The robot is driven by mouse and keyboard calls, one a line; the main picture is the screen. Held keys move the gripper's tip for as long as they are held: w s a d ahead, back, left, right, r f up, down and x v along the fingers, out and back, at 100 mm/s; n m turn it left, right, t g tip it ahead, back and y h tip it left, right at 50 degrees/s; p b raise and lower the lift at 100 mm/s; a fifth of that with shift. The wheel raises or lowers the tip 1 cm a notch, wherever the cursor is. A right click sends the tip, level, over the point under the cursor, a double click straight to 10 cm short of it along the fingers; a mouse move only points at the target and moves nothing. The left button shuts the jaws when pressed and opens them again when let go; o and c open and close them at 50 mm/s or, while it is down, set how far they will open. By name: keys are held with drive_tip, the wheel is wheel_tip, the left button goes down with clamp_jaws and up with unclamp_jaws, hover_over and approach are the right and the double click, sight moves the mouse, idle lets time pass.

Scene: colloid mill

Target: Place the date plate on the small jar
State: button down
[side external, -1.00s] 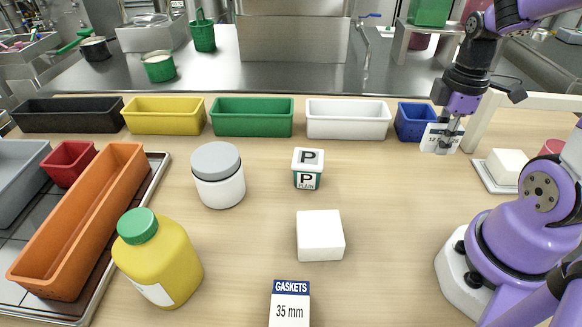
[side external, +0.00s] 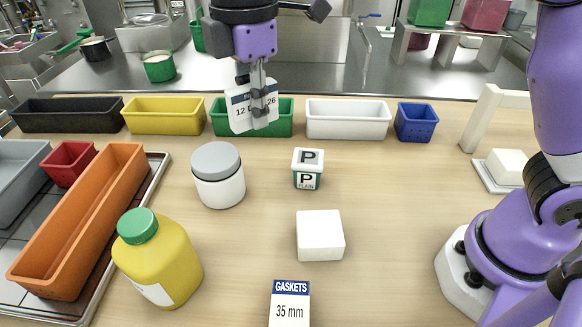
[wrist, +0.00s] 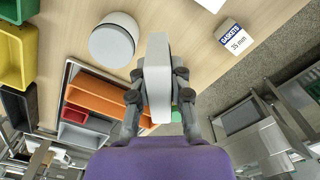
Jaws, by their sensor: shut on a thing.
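My gripper (side external: 259,101) is shut on the date plate (side external: 240,107), a thin white plate with dark print that partly reads "12" and "26". The plate is held upright in the air, in front of the green bin in the side view. In the wrist view, the plate (wrist: 158,75) stands between the fingers of my gripper (wrist: 160,88), seen nearly edge-on. The small jar (side external: 218,176), white with a grey lid, stands upright on the table, below and a little left of my gripper. Its round lid also shows in the wrist view (wrist: 113,42), left of the plate. Nothing lies on the lid.
A yellow bottle (side external: 157,258), a white block (side external: 320,235), a P-marked box (side external: 308,168) and a gaskets box (side external: 290,305) stand around the jar. Several bins line the back, including the white bin (side external: 347,120). An orange bin (side external: 80,222) lies left.

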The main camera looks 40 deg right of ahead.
drive_tip(key=s+a+n, duration=0.2)
drive_tip(key=a, duration=0.5)
hover_over(232, 157)
wheel_tip(232, 157, down, 6)
drive_tip(key=shift+f, duration=2.05)
drive_tip(key=shift+f, duration=0.15)
drive_tip(key=c, duration=0.8)
unclamp_jaws()
